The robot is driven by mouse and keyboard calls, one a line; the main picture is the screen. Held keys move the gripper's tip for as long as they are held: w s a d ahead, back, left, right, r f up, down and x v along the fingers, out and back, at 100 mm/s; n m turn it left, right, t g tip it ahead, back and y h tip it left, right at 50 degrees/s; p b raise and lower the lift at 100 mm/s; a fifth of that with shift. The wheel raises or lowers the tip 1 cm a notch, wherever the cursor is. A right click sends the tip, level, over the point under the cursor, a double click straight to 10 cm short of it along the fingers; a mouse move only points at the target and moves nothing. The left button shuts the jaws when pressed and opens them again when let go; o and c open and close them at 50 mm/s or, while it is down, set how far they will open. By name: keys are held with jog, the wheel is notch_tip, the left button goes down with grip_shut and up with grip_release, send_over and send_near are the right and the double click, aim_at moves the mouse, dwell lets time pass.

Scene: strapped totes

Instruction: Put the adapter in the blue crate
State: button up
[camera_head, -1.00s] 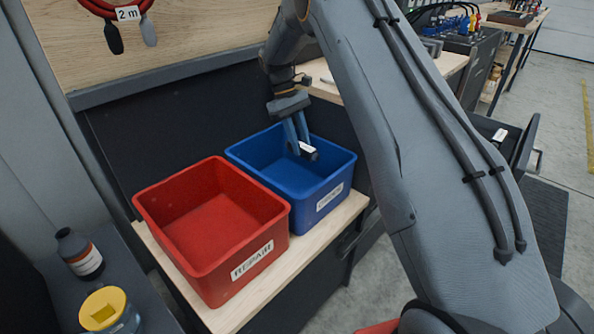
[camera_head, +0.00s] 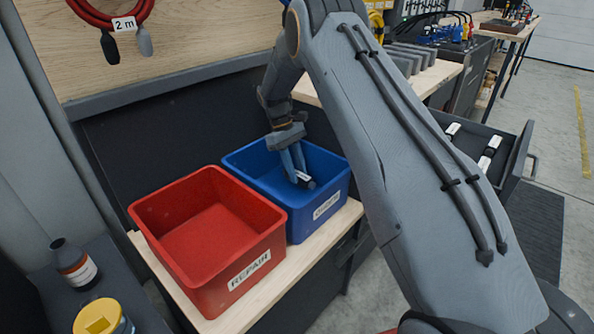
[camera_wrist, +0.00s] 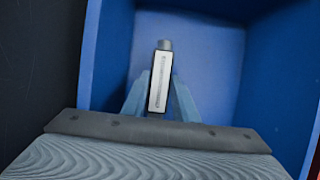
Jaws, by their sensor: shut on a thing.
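The blue crate (camera_head: 327,205) stands on a light wooden shelf, with a white label on its front. My gripper (camera_head: 300,176) reaches down inside the crate, below the rim. It is shut on the adapter (camera_head: 305,181), a small dark piece with a white label. In the wrist view the adapter (camera_wrist: 160,78) sits between the two blue-grey fingers, its white label facing the camera and a grey end pointing away. The blue crate's walls (camera_wrist: 105,60) surround it in that view. Whether the adapter touches the crate floor I cannot tell.
A red crate (camera_head: 235,255) labelled REPAIR stands directly left of the blue one and looks empty. An open drawer (camera_head: 507,160) at right holds several white-labelled pieces. A brown bottle (camera_head: 75,265) and a yellow-lidded jar (camera_head: 100,316) stand at lower left.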

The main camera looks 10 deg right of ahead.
jog(key=shift+f, duration=0.4)
jog(key=o, duration=1.1)
jog(key=shift+o, duration=0.2)
jog(key=shift+r, duration=0.1)
